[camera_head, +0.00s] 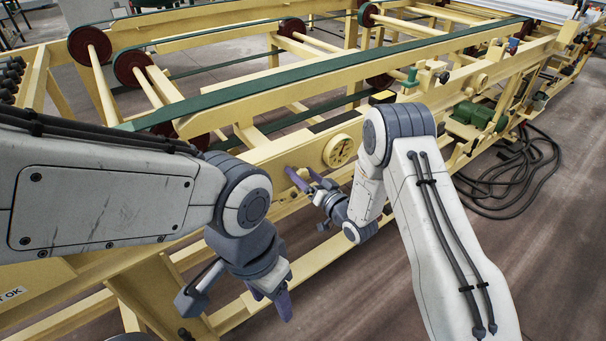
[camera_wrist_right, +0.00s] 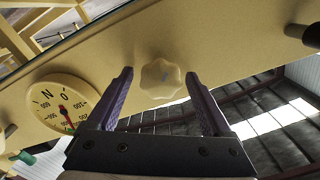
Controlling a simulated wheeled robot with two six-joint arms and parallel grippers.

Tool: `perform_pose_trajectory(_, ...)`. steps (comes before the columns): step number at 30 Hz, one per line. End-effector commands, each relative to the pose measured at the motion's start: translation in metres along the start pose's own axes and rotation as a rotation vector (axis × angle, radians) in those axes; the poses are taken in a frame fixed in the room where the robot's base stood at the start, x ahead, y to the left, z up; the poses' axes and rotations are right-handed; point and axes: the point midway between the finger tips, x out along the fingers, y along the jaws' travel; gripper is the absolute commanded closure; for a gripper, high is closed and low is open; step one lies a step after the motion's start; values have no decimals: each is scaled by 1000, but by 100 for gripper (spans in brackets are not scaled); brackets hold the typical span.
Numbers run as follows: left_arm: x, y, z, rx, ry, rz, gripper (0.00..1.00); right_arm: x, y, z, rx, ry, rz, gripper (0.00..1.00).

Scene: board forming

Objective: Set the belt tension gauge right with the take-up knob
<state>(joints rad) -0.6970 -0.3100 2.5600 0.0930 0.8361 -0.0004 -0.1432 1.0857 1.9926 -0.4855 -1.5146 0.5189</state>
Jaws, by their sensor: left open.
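The cream take-up knob (camera_wrist_right: 161,78), a lobed knob on the beam's face, sits between the fingertips of my right gripper (camera_wrist_right: 158,82) in the right wrist view. The fingers are open, with a gap on each side of the knob. In the head view the gauge (camera_head: 339,151) is on the cream beam, right of my right gripper (camera_head: 307,180); I cannot make out the knob there. My left gripper (camera_head: 270,296) hangs open and empty, low in front of the frame.
The cream machine frame (camera_head: 300,70) with a green belt (camera_head: 330,72) and dark red rollers fills the back. Black cables (camera_head: 515,175) lie on the floor at right. A dark peg (camera_wrist_right: 303,34) protrudes from the beam right of the knob. The floor in front is clear.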

Motion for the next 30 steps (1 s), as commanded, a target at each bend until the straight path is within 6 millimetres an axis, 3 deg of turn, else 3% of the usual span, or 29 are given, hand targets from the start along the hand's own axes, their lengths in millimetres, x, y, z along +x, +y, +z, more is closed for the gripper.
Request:
perform_pose_trajectory(7, 1, 0, 0, 0, 0, 0, 45, -12, 1, 1, 1, -2, 2, 16)
perform_pose_trajectory(21, 8, -1, 0, 0, 0, 0, 45, -95, 2, 0, 1, -1, 4, 16)
perform_pose_trajectory(30, 8, -1, 0, 0, 0, 0, 45, -105, 0, 0, 0, 0, 1, 16)
